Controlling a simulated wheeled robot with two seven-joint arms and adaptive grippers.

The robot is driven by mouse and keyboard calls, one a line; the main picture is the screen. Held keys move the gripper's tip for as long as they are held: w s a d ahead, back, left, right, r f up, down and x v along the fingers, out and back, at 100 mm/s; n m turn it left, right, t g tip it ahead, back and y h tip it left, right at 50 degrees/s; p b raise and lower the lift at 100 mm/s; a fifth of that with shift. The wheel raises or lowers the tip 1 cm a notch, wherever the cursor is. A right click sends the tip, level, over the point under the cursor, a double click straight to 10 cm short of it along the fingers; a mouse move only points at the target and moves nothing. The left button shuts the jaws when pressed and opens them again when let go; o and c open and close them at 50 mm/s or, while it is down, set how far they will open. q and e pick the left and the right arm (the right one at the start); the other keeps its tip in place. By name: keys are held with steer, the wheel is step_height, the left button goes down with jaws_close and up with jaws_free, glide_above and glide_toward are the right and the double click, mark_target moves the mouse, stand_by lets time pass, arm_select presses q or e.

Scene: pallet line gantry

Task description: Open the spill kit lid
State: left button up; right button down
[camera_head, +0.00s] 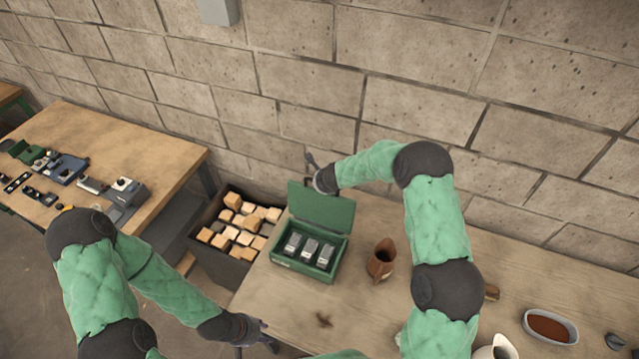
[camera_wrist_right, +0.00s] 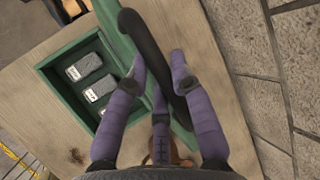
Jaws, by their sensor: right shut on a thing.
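The spill kit is a green box (camera_head: 307,276) on the wooden bench, with several grey labelled packs inside. Its green lid (camera_head: 322,207) stands raised at the back edge, roughly upright. In the right wrist view the open box (camera_wrist_right: 57,75) lies at the left, with the lid (camera_wrist_right: 118,40) beside it. My right gripper (camera_head: 313,168) is at the lid's upper left corner. Its purple fingers (camera_wrist_right: 160,75) are closed around a dark bar (camera_wrist_right: 145,40) along the lid, apparently its handle. My left gripper (camera_head: 265,335) is open and empty at the bench's front left edge.
A brown jug (camera_head: 381,261) stands right of the kit. A dark crate (camera_head: 213,259) of wooden blocks is left of it. A bowl (camera_head: 550,326) sits far right. A block wall (camera_head: 420,75) rises close behind the bench.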

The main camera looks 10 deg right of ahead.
steer(key=shift+w+d+r+p, duration=0.3)
steer(key=shift+w, duration=0.3)
steer(key=c, duration=1.2)
jaws_free()
steer(key=shift+o, duration=0.8)
steer(key=shift+s+f, duration=0.1)
steer(key=shift+s, duration=0.1)
steer(key=v, duration=1.2)
steer(key=shift+w+d, duration=0.1)
steer(key=shift+w, duration=0.05)
